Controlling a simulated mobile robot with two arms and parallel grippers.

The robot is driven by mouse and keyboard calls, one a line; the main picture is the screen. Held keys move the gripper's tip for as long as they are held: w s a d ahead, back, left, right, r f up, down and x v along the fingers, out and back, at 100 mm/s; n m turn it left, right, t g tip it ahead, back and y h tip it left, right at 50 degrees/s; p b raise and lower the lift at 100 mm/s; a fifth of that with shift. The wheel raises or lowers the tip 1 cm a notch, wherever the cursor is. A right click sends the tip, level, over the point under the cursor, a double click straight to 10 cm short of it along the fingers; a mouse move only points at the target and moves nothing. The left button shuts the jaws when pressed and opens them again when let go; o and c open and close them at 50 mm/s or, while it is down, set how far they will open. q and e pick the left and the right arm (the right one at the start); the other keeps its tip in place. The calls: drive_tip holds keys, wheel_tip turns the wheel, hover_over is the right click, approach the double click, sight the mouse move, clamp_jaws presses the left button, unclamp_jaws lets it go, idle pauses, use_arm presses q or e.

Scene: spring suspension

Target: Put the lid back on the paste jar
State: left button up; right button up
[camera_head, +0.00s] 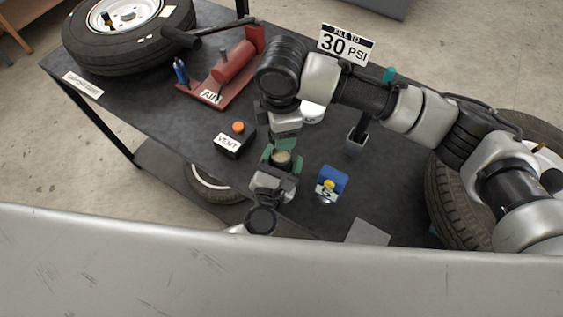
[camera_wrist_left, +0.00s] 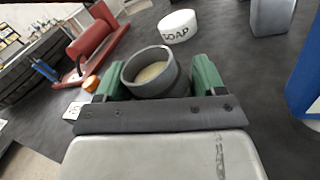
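The open dark grey paste jar (camera_head: 282,158) shows pale paste inside. It also shows in the left wrist view (camera_wrist_left: 150,75). My left gripper (camera_head: 281,163) has its green fingers against both sides of the jar. My right gripper (camera_head: 283,134) is just behind and above the jar, in the head view; whether its fingers are open, or hold anything, cannot be made out. A short white round piece marked SOAP (camera_wrist_left: 178,27) lies on the table beyond the jar, partly hidden by my right arm in the head view (camera_head: 313,113). I cannot tell whether it is the lid.
A VENT box (camera_head: 234,141) is at left. A red air pump (camera_head: 233,63) and a tyre (camera_head: 128,40) lie farther back.

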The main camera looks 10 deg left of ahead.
use_arm(q)
drive_tip(key=c, duration=0.8)
use_arm(e)
drive_tip(key=y, duration=0.1)
hover_over(282, 158)
drive_tip(key=f, duration=0.2)
drive_tip(key=d+f, duration=0.1)
drive_tip(key=f, duration=0.1)
drive_tip(key=shift+f, duration=0.4)
drive_tip(key=shift+a+y, duration=0.1)
drive_tip(key=shift+y, duration=0.2)
use_arm(q)
drive_tip(key=shift+s+f, duration=0.1)
use_arm(e)
drive_tip(key=shift+f, duration=0.15)
drive_tip(key=shift+a+f, duration=0.15)
drive_tip(key=shift+f, duration=0.65)
drive_tip(key=shift+f, duration=0.3)
drive_tip(key=shift+f, duration=0.2)
